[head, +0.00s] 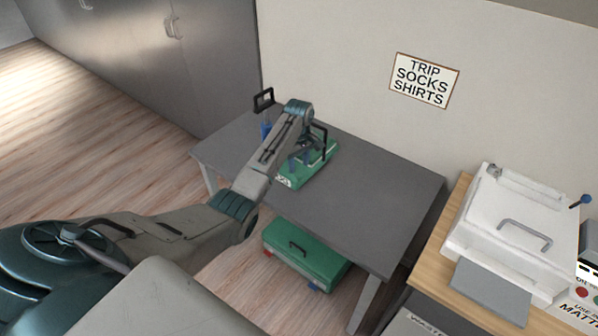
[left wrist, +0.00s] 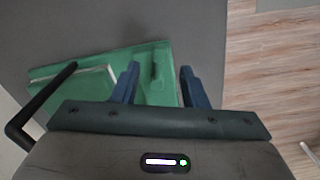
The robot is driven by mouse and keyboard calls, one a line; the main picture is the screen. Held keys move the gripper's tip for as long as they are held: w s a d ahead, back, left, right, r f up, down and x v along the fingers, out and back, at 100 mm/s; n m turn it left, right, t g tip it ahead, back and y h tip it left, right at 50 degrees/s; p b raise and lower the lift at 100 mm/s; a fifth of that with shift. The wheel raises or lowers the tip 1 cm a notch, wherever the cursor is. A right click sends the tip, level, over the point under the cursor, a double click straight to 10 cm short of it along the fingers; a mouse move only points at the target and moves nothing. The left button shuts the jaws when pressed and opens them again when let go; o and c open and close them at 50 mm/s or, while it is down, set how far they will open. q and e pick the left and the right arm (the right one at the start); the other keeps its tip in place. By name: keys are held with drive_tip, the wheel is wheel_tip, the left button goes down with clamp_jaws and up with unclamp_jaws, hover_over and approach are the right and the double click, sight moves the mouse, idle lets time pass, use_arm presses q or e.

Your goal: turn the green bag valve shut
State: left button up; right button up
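The flat green bag (head: 318,170) lies on the grey table, partly hidden by my left arm in the head view. It also shows in the left wrist view (left wrist: 80,80), with a pale strip on one side. My left gripper (head: 298,163) is over the bag, pointing down. Its two blue fingers (left wrist: 158,85) are apart, and nothing is clearly held between them. A small darker green raised piece (left wrist: 155,70), possibly the valve, shows on the bag between the fingers; whether they touch it cannot be told. My right gripper is not in view.
The grey table (head: 370,195) has free room right of the bag. A green case (head: 305,262) sits below. A white lidded box (head: 520,220) stands on a wooden top at right.

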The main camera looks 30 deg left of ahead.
sight(299, 176)
use_arm(q)
drive_tip(key=shift+f, duration=2.5)
clamp_jaws()
